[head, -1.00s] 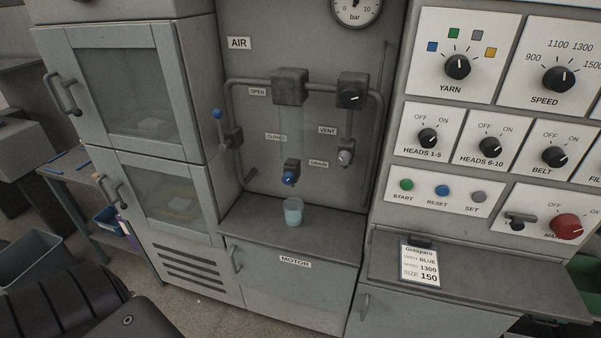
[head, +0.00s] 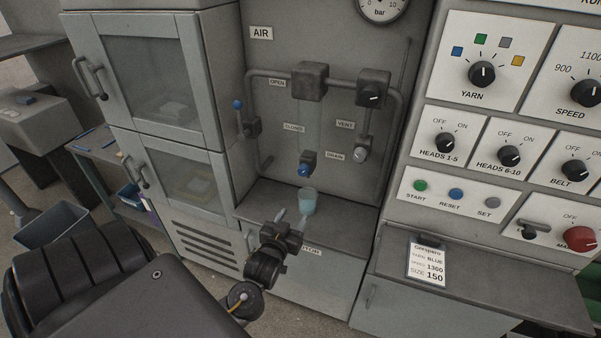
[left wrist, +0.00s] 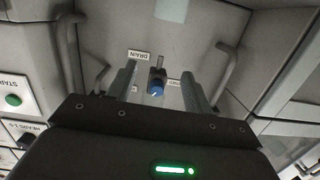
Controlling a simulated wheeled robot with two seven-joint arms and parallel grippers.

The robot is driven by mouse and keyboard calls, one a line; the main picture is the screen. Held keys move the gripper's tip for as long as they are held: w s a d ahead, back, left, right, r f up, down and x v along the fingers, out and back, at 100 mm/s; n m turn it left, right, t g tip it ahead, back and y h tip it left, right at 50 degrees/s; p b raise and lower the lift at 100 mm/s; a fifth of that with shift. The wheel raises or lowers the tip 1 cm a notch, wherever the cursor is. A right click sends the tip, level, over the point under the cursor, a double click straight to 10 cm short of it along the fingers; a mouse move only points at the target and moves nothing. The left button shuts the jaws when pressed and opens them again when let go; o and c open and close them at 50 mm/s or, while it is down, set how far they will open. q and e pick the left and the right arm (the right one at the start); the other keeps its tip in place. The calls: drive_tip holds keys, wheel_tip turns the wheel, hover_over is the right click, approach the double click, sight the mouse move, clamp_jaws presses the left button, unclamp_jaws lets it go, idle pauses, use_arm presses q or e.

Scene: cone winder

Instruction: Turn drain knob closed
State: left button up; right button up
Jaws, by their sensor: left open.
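The blue drain knob (head: 304,170) sits on a dark fitting under the clear filter bowl, beside the DRAIN label (head: 335,156). Which way the knob is turned is too small to tell. My right gripper is out of view.
A grey knob (head: 360,153) hangs below the vent pipe to the right. A blue-tipped lever (head: 238,104) stands at the left pipe. The glass-door cabinet (head: 140,70) is left, and the control panel (head: 480,75) right. A card (head: 428,262) lies on the right ledge.

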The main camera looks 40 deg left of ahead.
use_arm(q)
drive_tip(key=n+t+y, duration=0.1)
approach(302, 174)
drive_tip(key=s, duration=0.2)
drive_tip(key=p+x, duration=0.1)
drive_tip(key=x, duration=0.2)
drive_tip(key=p+x, duration=0.1)
drive_tip(key=x, duration=0.2)
drive_tip(key=p+x, duration=0.1)
drive_tip(key=x, duration=0.2)
drive_tip(key=shift+w+d+r, duration=0.15)
drive_tip(key=shift+w, duration=0.85)
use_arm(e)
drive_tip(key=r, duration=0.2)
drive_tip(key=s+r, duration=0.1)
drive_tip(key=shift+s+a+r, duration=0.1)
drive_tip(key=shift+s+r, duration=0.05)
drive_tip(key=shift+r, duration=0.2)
use_arm(q)
drive_tip(key=shift+c, duration=0.4)
drive_tip(key=c, duration=0.9)
